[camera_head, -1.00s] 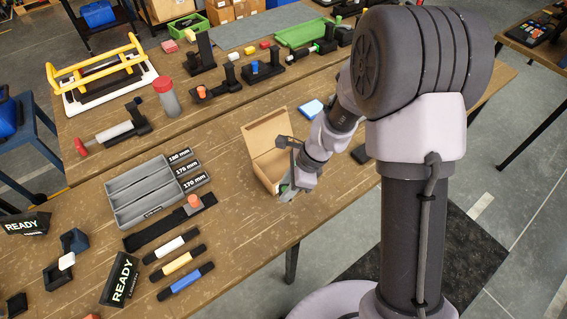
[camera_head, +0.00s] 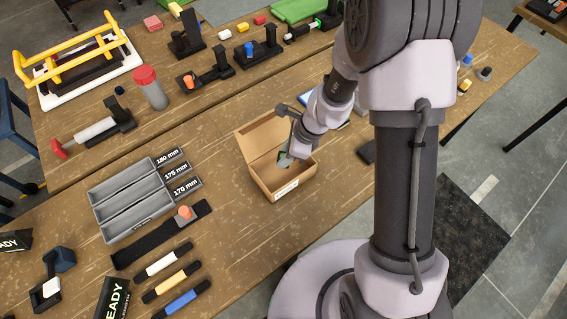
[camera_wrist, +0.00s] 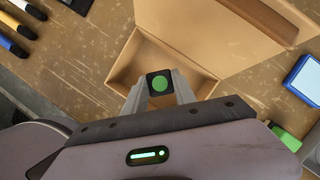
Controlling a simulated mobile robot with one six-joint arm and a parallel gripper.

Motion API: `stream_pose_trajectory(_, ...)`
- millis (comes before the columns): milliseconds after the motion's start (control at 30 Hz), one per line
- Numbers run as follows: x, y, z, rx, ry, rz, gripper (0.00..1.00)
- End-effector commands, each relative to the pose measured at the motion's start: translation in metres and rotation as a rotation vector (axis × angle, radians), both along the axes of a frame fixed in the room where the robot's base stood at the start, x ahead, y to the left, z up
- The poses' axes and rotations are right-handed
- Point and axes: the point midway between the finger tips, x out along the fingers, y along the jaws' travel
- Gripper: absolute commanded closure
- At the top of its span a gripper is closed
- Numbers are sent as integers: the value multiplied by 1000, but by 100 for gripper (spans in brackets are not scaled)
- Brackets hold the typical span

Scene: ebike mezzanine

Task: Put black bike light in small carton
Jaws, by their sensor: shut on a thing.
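The small carton (camera_head: 277,187) is an open brown cardboard box with its lid raised, on the near table. In the wrist view the carton (camera_wrist: 122,66) lies beneath and beyond my fingers. My gripper (camera_head: 285,160) is over the carton's opening, its tips partly hidden by the wrist. In the wrist view my gripper (camera_wrist: 160,92) is shut on a small black square thing with a green round face, which looks like the black bike light (camera_wrist: 160,82). I cannot tell whether the light touches the carton floor.
A grey three-slot tray (camera_head: 140,200) and a black strap (camera_head: 150,240) lie left of the carton. Several coloured-grip tools lie in front. A blue-rimmed block (camera_wrist: 305,78) and a green thing (camera_wrist: 285,137) are right of the carton in the wrist view.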

Motion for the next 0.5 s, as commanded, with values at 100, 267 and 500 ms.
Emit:
stream_pose_trajectory(100,0,0,-25,-1,0,0,100)
stream_pose_trajectory(267,0,0,-51,0,0,-1,100)
stream_pose_trajectory(500,1,0,-61,0,-3,1,100)
